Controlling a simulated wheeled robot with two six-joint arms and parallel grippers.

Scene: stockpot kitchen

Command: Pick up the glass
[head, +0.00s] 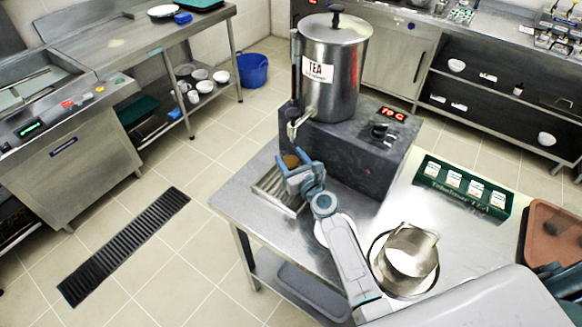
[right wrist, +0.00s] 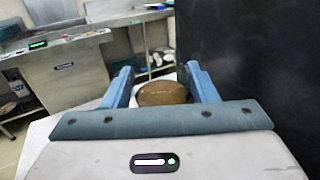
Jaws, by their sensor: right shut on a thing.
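The glass (head: 291,161) holds brown liquid and stands at the drip grate under the tap of the steel tea urn (head: 338,95). My right gripper (head: 295,169) is shut on the glass, with its blue fingers on either side. In the right wrist view the brown top of the glass (right wrist: 163,94) shows between the two fingers. I cannot tell whether the glass touches the grate. The lower part of the glass is hidden by the gripper.
The urn stands on a dark heater base (head: 365,150) with a red display. A metal jug (head: 410,250) stands in a round recess to the right. A green box of tea packets (head: 463,187) lies behind it. A drip grate (head: 270,190) edges the counter's left side.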

